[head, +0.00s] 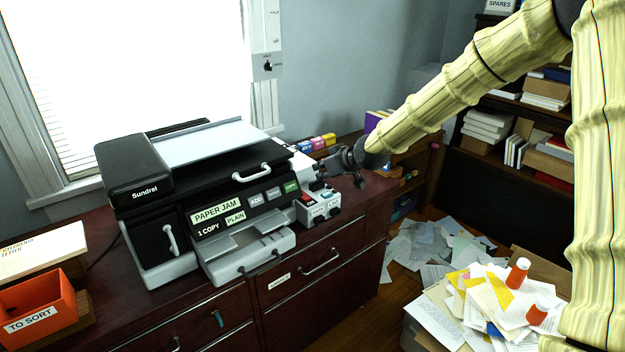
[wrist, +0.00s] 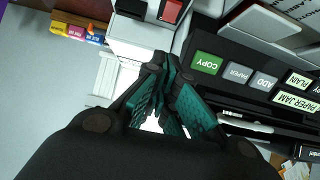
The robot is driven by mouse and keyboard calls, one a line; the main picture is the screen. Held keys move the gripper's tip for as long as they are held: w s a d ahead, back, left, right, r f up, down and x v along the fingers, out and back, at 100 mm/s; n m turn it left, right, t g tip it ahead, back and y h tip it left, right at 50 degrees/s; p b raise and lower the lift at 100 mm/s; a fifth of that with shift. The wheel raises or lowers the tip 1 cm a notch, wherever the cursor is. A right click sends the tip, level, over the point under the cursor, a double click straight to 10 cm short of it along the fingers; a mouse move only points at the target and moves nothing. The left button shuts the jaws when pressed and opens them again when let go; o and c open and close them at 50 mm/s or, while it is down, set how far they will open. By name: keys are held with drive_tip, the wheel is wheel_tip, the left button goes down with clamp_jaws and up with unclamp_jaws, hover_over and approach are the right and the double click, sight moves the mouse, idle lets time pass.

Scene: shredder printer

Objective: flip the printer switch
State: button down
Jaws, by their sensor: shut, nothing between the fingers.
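The printer (head: 200,190) stands on the dark wooden cabinet, its display reading "PAPER JAM". A small white control box (head: 318,210) sits at its right front corner, with a red rocker switch (head: 307,197) on top and dark knobs in front. The red switch (wrist: 172,10) also shows at the top edge of the wrist view, beside a dark switch (wrist: 130,8). My gripper (head: 322,174) is shut and empty, just behind the control box at the printer's right side. In the wrist view its teal-padded fingertips (wrist: 164,62) are together, apart from the red switch.
Coloured ink boxes (head: 318,143) stand behind my gripper. Buttons including the green COPY button (wrist: 206,62) lie close to the fingers. An orange "TO SORT" bin (head: 38,305) is at the left.

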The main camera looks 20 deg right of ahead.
drive_tip(key=p, duration=0.2)
hover_over(305, 195)
drive_tip(key=f, duration=0.5)
drive_tip(key=shift+s+d+f, duration=0.1)
drive_tip(key=shift+s+f, duration=0.15)
drive_tip(key=shift+s, duration=0.15)
drive_tip(key=shift+w+f+p, duration=0.15)
drive_tip(key=shift+f+p, duration=0.1)
drive_tip(key=shift+f, duration=0.4)
drive_tip(key=shift+w+f+p, duration=0.15)
drive_tip(key=shift+f+p, duration=0.1)
drive_tip(key=shift+f, duration=0.35)
drive_tip(key=shift+w+f, duration=0.1)
drive_tip(key=shift+f, duration=0.7)
